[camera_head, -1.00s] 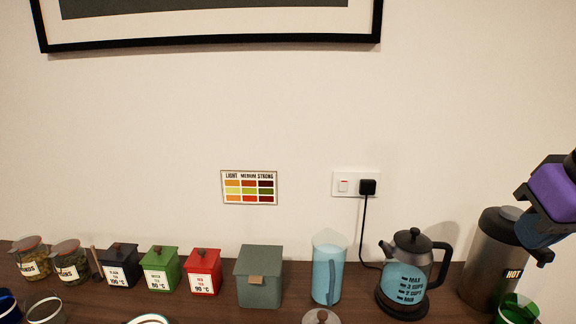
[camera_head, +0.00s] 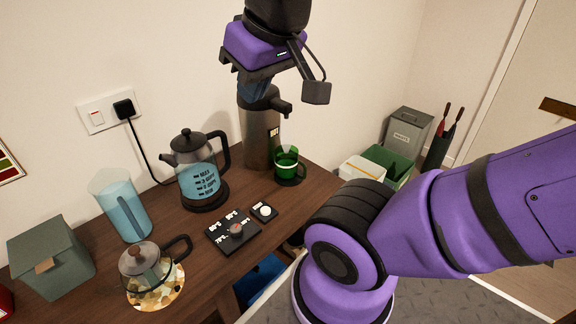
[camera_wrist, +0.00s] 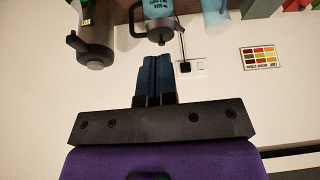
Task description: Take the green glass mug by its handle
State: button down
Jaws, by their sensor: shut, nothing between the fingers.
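The green glass mug (camera_head: 285,162) stands upright at the back right of the wooden table, just right of the steel HOT flask (camera_head: 257,142). Its handle (camera_head: 302,171) points to the right in the head view. My gripper (camera_head: 256,94) hangs above the table by the top of the flask, higher than the mug and apart from it. The fingertips overlap the flask's top in the head view, so I cannot tell the gap. In the wrist view the fingers (camera_wrist: 157,62) are together and empty. I cannot make out the mug clearly there.
A black-and-glass kettle (camera_head: 200,182) stands left of the flask. A blue jug (camera_head: 124,212), grey box (camera_head: 55,262) and glass teapot (camera_head: 140,262) are further left. Bins (camera_head: 405,132) stand beyond the table's right end.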

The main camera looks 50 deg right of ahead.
aim_at(286, 164)
jog(key=l+z, duration=0.2)
jog(key=z, duration=0.2)
jog(key=k+l+z, duration=0.1)
jog(key=z, duration=0.3)
jog(key=l+z, duration=0.3)
jog(key=z, duration=0.15)
